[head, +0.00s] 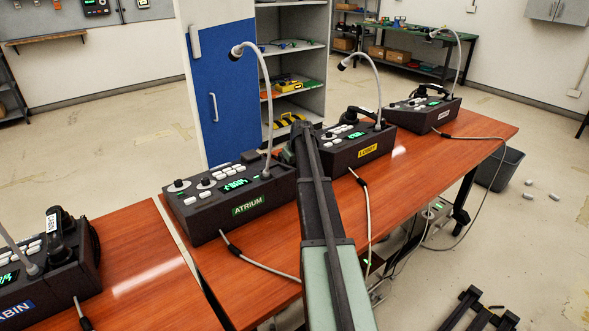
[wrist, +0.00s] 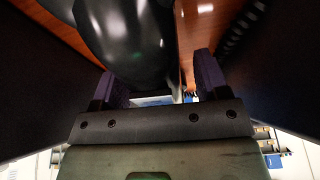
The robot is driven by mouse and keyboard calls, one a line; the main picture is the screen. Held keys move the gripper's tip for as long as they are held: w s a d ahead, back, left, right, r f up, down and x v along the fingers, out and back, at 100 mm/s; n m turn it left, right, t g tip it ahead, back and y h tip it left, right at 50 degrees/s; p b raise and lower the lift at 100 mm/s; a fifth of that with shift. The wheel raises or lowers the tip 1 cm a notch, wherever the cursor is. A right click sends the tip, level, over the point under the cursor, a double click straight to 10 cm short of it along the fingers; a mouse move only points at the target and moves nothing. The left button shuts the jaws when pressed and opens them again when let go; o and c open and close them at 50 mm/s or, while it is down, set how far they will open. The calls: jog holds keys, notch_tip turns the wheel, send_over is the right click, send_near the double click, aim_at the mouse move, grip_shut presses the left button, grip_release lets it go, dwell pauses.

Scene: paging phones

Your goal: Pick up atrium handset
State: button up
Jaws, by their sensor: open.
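The atrium console (head: 235,208) is a dark box with a green ATRIUM label, white buttons and a gooseneck microphone. It stands on the wooden table left of my arm. The atrium handset cannot be made out clearly in the head view, where my arm covers the console's right end. In the wrist view a large glossy black rounded shape (wrist: 125,45), which looks like the handset, fills the upper middle. My gripper (wrist: 162,80) is open, with a dark purple finger on each side of that shape. Contact cannot be told. The head view does not show the fingers clearly.
The lobby console (head: 355,151) and another console (head: 424,113) stand farther right on the table (head: 440,155). The cabin console (head: 40,265), with its labelled handset (head: 54,226), is on the left. Gooseneck microphones rise above the consoles. Cables hang over the front edge.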

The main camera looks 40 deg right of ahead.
jog(key=c, duration=1.1)
jog(key=shift+c, duration=0.2)
